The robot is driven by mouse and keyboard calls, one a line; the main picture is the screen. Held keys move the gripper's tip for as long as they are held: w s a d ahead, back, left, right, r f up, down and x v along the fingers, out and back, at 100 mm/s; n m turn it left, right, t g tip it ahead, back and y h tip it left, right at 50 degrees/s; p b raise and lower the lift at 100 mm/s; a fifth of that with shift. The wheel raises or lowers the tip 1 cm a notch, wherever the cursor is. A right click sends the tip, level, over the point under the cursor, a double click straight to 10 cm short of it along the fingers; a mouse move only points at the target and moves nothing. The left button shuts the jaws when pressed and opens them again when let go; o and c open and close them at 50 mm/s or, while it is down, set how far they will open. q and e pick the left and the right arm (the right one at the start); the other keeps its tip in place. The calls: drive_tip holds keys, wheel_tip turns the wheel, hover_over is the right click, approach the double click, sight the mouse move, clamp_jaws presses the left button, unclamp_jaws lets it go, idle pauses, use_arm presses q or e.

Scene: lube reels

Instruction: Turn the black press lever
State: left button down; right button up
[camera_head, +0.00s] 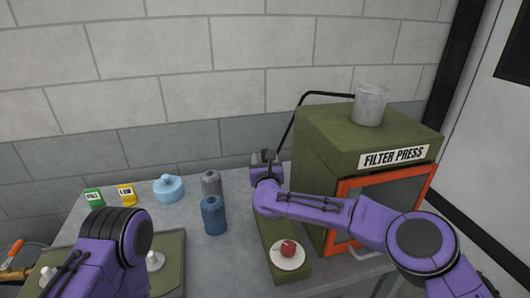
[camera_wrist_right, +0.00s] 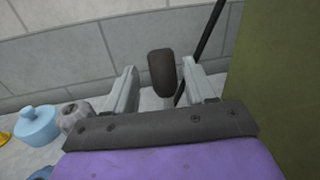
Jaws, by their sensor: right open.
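The black lever knob (camera_wrist_right: 162,72) stands upright on a pale metal stem in the right wrist view. My right gripper (camera_wrist_right: 158,84) is open, with one finger on each side of the knob and gaps visible on both sides. In the head view my right gripper (camera_head: 265,159) is at the left side of the green filter press (camera_head: 320,135), and the lever there is mostly hidden by my gripper. My left arm shows at the lower left of the head view, but its gripper is out of view.
A black hose (camera_head: 303,98) runs from the metal pot (camera_head: 369,105) down behind my right gripper. A red button (camera_head: 288,249) sits on the press base. Blue bottle (camera_head: 214,216), grey bottle (camera_head: 211,183) and light blue container (camera_head: 168,188) stand left on the table.

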drive_tip(key=shift+w, duration=0.45)
drive_tip(key=shift+w+d+r, duration=0.1)
drive_tip(key=shift+w, duration=0.1)
